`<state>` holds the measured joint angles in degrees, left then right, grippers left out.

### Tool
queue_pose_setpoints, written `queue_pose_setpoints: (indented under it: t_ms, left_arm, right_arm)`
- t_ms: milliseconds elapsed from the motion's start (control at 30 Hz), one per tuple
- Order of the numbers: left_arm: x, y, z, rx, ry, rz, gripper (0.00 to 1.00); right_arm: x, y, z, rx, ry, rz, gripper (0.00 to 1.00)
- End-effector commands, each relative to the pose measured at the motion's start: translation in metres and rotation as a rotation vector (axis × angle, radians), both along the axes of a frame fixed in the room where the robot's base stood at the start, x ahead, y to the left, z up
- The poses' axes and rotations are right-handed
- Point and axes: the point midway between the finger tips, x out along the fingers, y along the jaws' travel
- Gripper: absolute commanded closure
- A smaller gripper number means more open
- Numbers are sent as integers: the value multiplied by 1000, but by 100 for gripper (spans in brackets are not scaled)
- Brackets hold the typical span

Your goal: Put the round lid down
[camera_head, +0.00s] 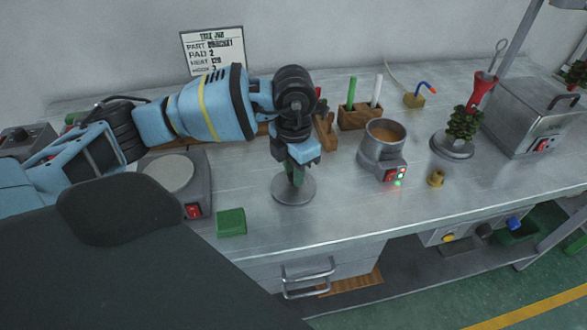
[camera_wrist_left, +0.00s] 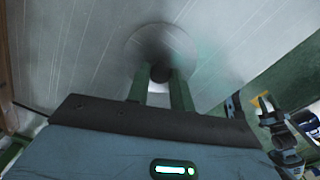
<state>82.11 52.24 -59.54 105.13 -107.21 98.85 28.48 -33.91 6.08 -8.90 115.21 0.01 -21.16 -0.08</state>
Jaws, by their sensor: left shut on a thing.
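The round lid (camera_head: 294,191) is a flat grey metal disc at the middle of the bench, near its front edge. My left gripper (camera_head: 294,176) points down over the lid's centre and is shut on its dark knob. In the left wrist view the lid (camera_wrist_left: 180,45) lies beyond the green fingers (camera_wrist_left: 160,88), with the dark knob (camera_wrist_left: 160,73) between them. The lid looks at or very close to the bench top; I cannot tell whether it touches. My right gripper is not seen in the head view.
A metal pot (camera_head: 384,150) with brown contents stands right of the lid, a small brass piece (camera_head: 436,178) beyond it. A green block (camera_head: 231,222) and a round-topped device (camera_head: 168,175) are to the left. Bare bench (camera_head: 335,215) lies between lid and pot.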

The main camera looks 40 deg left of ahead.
Motion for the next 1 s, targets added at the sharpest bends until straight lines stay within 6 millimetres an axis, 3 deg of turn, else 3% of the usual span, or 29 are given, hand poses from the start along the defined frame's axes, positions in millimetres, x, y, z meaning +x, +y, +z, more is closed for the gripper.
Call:
queue_pose_setpoints:
  t_ms: [233,267,400,767,1000]
  left_arm:
    - [0,0,-4,0,1,0,100]
    - [0,0,-3,0,0,0,74]
    - [0,0,-3,0,0,0,56]
    - [0,0,2,1,-1,0,56]
    - [1,-1,38,-1,-5,0,56]
  right_arm:
    - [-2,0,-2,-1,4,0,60]
    - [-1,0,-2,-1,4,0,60]
    - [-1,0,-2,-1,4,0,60]
    - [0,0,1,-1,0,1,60]
    - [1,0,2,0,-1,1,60]
